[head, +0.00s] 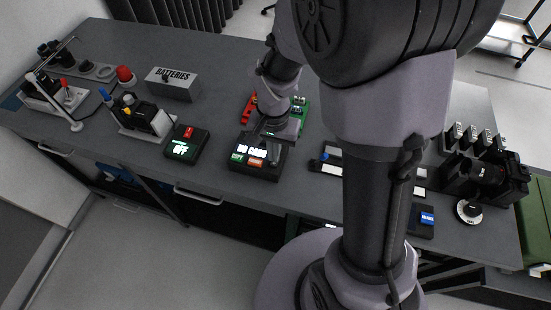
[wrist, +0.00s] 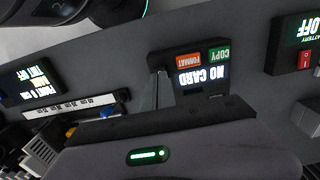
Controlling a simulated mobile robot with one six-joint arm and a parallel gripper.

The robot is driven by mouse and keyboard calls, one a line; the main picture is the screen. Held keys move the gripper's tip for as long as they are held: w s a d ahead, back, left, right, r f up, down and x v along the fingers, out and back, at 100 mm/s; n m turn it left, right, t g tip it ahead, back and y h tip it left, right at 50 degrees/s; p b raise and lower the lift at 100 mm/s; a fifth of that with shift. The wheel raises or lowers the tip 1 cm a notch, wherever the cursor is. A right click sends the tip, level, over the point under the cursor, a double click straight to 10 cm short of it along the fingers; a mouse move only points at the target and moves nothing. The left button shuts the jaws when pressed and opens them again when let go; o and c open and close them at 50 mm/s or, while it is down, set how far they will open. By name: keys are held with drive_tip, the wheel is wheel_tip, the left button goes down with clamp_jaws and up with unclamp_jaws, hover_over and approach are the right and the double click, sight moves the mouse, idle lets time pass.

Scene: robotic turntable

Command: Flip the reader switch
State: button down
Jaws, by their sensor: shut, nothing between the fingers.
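The card reader is a black box (head: 262,172) near the front edge of the dark table. Its lit display reads NO CARD, above a green COPY button (head: 237,157) and an orange FORMAT button (head: 257,162). In the wrist view the reader shows upside down, with its NO CARD display (wrist: 203,77). My gripper (head: 274,158) is shut and empty, pointing down over the right part of the reader. In the wrist view its grey fingers (wrist: 161,88) stand beside the FORMAT button and cover that part of the reader. I cannot make out a separate reader switch or tell whether the fingers touch the box.
A box with an OFF display (head: 181,150) and a red switch (head: 188,133) stands left of the reader. A grey BATTERIES box (head: 173,85) is behind it. Red and green parts lie behind my gripper. A black camera (head: 490,178) stands far right. Bare table lies at front left.

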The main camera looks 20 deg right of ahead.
drive_tip(key=shift+f+b, duration=1.05)
drive_tip(key=shift+f, duration=0.1)
idle(0.6)
drive_tip(key=shift+r, duration=0.1)
wheel_tip(320, 180, up, 7)
drive_tip(key=p, duration=0.5)
drive_tip(key=shift+p, duration=0.4)
